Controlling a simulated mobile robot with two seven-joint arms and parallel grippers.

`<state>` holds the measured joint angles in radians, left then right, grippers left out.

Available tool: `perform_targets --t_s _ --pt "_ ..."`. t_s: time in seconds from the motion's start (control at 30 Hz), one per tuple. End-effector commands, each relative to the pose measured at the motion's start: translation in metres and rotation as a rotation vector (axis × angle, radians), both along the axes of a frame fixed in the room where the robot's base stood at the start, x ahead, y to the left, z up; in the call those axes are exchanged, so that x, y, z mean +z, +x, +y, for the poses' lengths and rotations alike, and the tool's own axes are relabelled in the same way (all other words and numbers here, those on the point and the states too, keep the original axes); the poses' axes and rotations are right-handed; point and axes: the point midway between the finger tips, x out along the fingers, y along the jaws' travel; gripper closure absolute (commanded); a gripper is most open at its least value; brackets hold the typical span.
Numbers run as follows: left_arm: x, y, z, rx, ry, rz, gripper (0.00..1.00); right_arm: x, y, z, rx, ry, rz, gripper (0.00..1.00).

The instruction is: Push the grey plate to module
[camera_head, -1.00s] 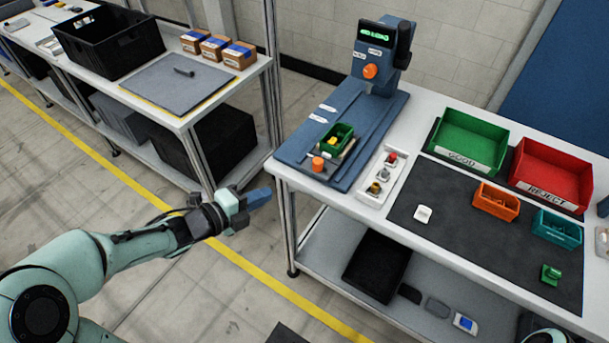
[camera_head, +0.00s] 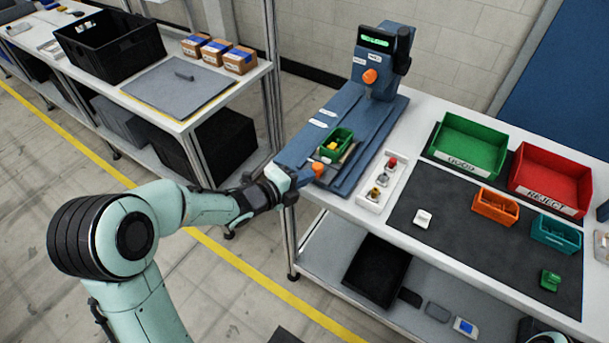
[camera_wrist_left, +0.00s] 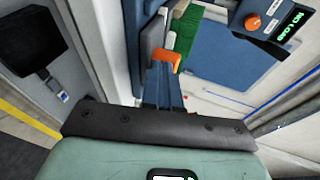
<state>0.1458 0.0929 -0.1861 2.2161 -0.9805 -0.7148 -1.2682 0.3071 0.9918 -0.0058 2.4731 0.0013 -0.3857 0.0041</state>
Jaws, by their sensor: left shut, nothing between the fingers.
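The blue test station (camera_head: 335,115) stands on the white table with a column and a lit green display. A small green tray (camera_head: 329,152) sits on it, with an orange knob (camera_head: 318,169) at the near end. The grey plate carrying them is mostly hidden; a grey upright piece (camera_wrist_left: 150,38) shows behind the knob in the left wrist view. My left gripper (camera_head: 302,178) is shut and empty, at the station's near left edge. Its fingertips (camera_wrist_left: 163,68) are right at the orange knob (camera_wrist_left: 168,60); I cannot tell whether they touch. My right gripper is not in view.
A white button panel (camera_head: 383,182) lies right of the station. The green GOOD bin (camera_head: 462,172), red REJECT bin (camera_head: 545,198), and orange (camera_head: 495,207) and teal (camera_head: 555,236) bins stand farther right. A side table with a black crate (camera_head: 112,52) is at left.

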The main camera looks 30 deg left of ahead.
Motion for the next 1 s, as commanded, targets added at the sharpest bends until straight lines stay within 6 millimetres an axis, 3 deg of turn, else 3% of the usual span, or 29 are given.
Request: perform_targets --t_s 0.37,0.47,0.8,1.0 --pt "0.000 0.003 0.000 0.000 0.000 0.000 1.00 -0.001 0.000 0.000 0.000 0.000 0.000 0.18" --pt "-0.001 0.015 -0.001 -0.002 0.001 -0.001 1.00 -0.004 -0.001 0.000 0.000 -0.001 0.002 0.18" --pt "-0.001 0.082 -0.007 -0.001 0.001 0.000 1.00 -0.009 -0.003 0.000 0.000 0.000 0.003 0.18" --pt "0.000 0.091 -0.007 0.000 -0.001 0.001 1.00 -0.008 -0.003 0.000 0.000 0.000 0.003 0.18"
